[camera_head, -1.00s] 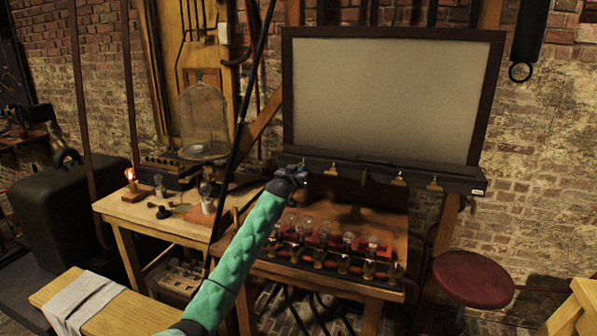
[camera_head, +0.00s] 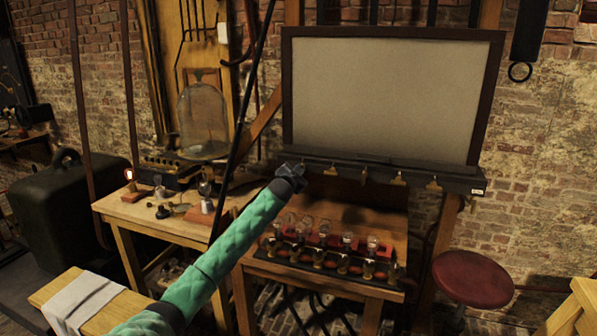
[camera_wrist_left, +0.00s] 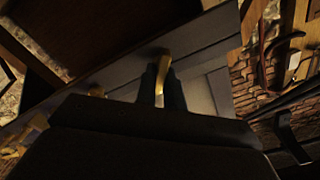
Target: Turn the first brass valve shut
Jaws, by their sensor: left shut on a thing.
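A dark rail (camera_head: 460,183) runs under the large pale panel and carries a row of small brass valves. My left gripper (camera_head: 294,170) is at the rail's left end. In the left wrist view my left gripper (camera_wrist_left: 160,88) has its two dark fingers shut on a brass valve handle (camera_wrist_left: 163,68). The gripper hides this valve in the head view. Other brass valves (camera_head: 398,178) hang along the rail to the right, apart from the gripper. Another brass valve (camera_wrist_left: 97,90) shows to the left in the wrist view. My right gripper is out of view.
A wooden bench (camera_head: 388,222) below the rail holds several glass bulbs and brass fittings in a row. A side table (camera_head: 130,208) with a glass bell jar (camera_head: 203,120) stands left. A red stool (camera_head: 472,278) stands right. A dark slanting pole (camera_head: 240,130) passes near my arm.

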